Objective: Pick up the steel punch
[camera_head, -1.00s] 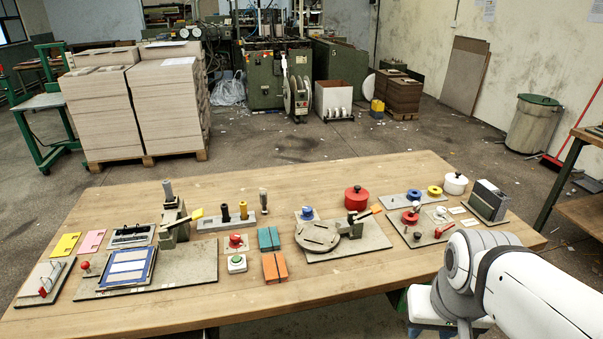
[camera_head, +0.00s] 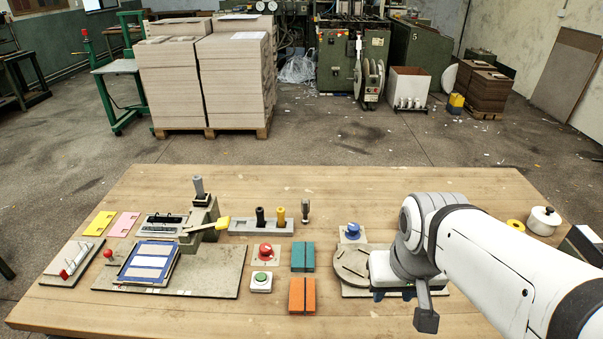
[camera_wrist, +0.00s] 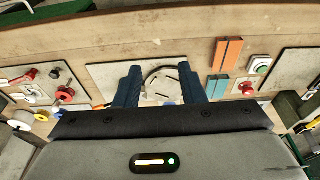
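What looks like the steel punch (camera_head: 305,210) is a small grey upright cylinder with a dark lower part. It stands at the right end of the grey punch rack (camera_head: 240,228), which holds a black punch (camera_head: 260,217) and a yellow punch (camera_head: 281,216). I cannot tell whether it is in the rack or beside it. My gripper (camera_head: 394,294) is over the round turntable plate, to the right of and nearer than the punch. In the wrist view my gripper (camera_wrist: 160,80) has its two dark blue fingers wide apart, with nothing between them. I cannot make out the punch there.
A press with a yellow lever (camera_head: 208,227) stands left of the rack. A blue knob (camera_head: 352,231), red button (camera_head: 266,251), green button (camera_head: 261,279), teal block (camera_head: 302,256) and orange block (camera_head: 302,295) lie around. The wooden table (camera_head: 330,185) is clear behind the rack.

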